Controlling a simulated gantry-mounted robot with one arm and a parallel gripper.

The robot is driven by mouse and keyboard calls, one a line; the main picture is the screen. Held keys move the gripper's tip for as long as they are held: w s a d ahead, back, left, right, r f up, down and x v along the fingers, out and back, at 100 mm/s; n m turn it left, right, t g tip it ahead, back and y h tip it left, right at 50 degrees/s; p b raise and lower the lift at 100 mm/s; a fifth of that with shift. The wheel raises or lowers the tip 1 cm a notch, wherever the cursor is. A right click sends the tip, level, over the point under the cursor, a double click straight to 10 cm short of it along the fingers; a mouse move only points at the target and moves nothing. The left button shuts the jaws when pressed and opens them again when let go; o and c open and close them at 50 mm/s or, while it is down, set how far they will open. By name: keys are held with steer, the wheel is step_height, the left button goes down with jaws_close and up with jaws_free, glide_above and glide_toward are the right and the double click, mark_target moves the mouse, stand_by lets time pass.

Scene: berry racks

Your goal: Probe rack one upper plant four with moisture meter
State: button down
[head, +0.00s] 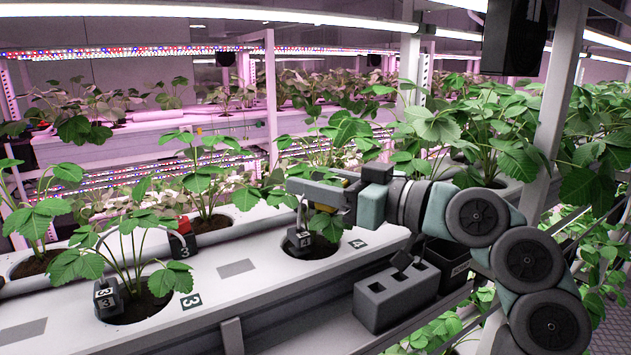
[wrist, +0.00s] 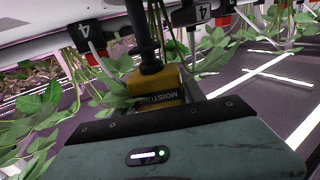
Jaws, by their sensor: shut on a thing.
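My gripper (head: 318,192) is at the plant in the upper gutter marked 4. It is shut on the yellow moisture meter (wrist: 160,82), which bears the word MOISTURE in the wrist view. The meter also shows below the jaws in the head view (head: 326,208). Its black stem (wrist: 143,35) runs out of the top of the wrist view. Plant four (head: 333,226) stands in a round soil hole (head: 318,250) partly under the gripper. Its leaves and stems surround the jaws. Whether the probe tip touches soil is hidden.
A black dripper block marked 4 (head: 300,242) and a 4 label (head: 358,244) sit by the hole. Plant three (head: 125,275) is to the left in the white gutter (head: 235,290). A grey slotted holder (head: 396,298) stands in front. Dense foliage crowds the right.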

mark_target(315, 204)
steer(key=shift+f+b, duration=0.35)
steer(key=shift+f, duration=0.2)
stand_by(0.8)
steer(key=shift+f+b, duration=0.65)
steer(key=shift+f, duration=0.75)
steer(key=c, duration=0.6)
jaws_free()
steer(key=o, duration=0.4)
step_height(315, 204, up, 6)
steer(key=shift+p, duration=0.8)
steer(key=shift+d, duration=0.1)
